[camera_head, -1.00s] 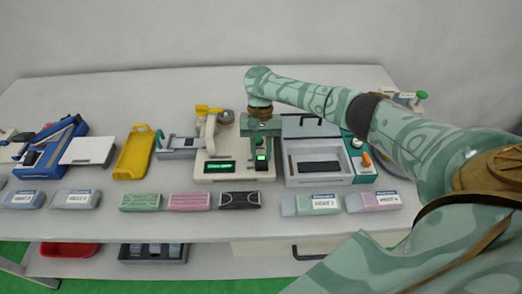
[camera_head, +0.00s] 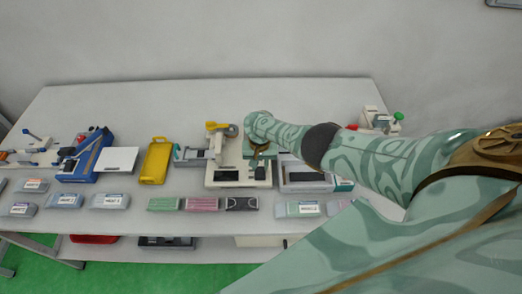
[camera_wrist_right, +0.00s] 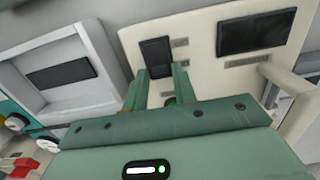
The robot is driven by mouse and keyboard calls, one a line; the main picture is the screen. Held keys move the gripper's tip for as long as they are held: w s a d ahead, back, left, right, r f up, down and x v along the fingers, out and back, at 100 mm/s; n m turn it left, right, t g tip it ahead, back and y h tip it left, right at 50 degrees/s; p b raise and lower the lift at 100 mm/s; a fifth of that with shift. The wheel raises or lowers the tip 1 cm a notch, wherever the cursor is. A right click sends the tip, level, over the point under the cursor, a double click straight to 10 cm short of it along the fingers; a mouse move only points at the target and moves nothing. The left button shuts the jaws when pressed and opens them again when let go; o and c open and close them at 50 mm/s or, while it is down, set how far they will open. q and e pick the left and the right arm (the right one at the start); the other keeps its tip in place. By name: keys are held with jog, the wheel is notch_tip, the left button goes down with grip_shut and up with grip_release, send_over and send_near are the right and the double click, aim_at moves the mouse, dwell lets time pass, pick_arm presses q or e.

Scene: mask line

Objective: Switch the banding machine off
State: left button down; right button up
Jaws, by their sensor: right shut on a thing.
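The banding machine (camera_head: 221,183) is a cream unit with a yellow-topped post, standing on the table near the middle. Its display (camera_head: 229,176) is dark, and also dark in the wrist view (camera_wrist_right: 256,32). A black rocker switch (camera_wrist_right: 155,52) sits on its panel beside the display, unlit. My right gripper (camera_head: 260,168) is over the right part of the machine. In the wrist view its fingers (camera_wrist_right: 164,72) reach the switch's lower edge and are shut on it with a small gap between them; the exact contact is partly hidden. My left gripper is not in view.
A grey-white box machine (camera_head: 301,187) stands close on the right. A yellow tray (camera_head: 155,162) and a blue machine (camera_head: 83,160) are to the left. Several mask packs (camera_head: 203,204) and labelled boxes (camera_head: 111,201) line the front edge. My right arm covers the table's right side.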

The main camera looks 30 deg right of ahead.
jog(key=shift+s+a+t+p, duration=0.3)
jog(key=shift+s+t+p, duration=0.1)
jog(key=shift+p, duration=0.2)
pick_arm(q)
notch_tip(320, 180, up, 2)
pick_arm(e)
jog(key=shift+s+f+h, duration=0.1)
jog(key=shift+f+h, duration=0.2)
jog(key=shift+f, duration=0.05)
jog(key=o, duration=1)
jog(key=shift+r, duration=0.1)
